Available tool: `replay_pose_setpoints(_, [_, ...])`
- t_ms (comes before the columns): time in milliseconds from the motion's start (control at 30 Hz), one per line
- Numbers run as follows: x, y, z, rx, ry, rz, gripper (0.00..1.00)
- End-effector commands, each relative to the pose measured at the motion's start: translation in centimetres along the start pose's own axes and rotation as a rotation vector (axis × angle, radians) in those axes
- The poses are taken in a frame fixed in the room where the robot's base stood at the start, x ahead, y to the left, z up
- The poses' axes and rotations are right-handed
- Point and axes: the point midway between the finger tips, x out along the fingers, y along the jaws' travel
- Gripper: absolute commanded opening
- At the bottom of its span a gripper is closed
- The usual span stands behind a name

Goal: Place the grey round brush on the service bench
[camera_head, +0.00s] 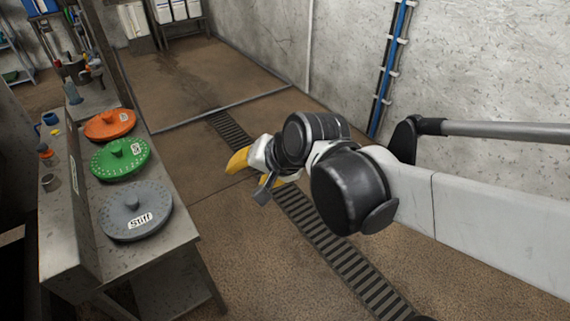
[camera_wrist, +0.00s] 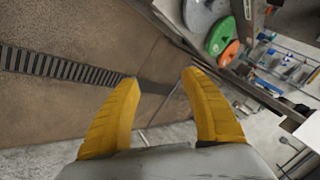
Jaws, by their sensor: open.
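The grey round brush (camera_head: 136,209) is a flat disc with a white label that seems to read "Stiff". It lies on the near end of a grey metal bench (camera_head: 180,237) at the left of the head view. I cannot tell whether this is the service bench. In the wrist view the grey brush (camera_wrist: 197,12) shows at the top, beyond my fingertips. My gripper (camera_head: 250,172) has yellow fingers, spread apart and empty. It hangs over the floor to the right of the bench, clear of it. In the wrist view both fingers of my gripper (camera_wrist: 160,77) show with nothing between them.
A green disc (camera_head: 120,158) and an orange disc (camera_head: 110,123) lie behind the grey one on the bench. A drain grate (camera_head: 340,252) crosses the open floor. A concrete wall (camera_head: 480,70) stands at right.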

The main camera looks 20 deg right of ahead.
Motion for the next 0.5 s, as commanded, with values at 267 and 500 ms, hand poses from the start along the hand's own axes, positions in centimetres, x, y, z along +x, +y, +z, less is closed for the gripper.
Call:
replay_pose_setpoints(267, [-6.8, 8.3, 2.0, -0.511, 0.053, 0.23, 0.53])
replay_pose_setpoints(500, [-8.1, 10.1, 2.4, -0.626, 0.049, 0.285, 0.53])
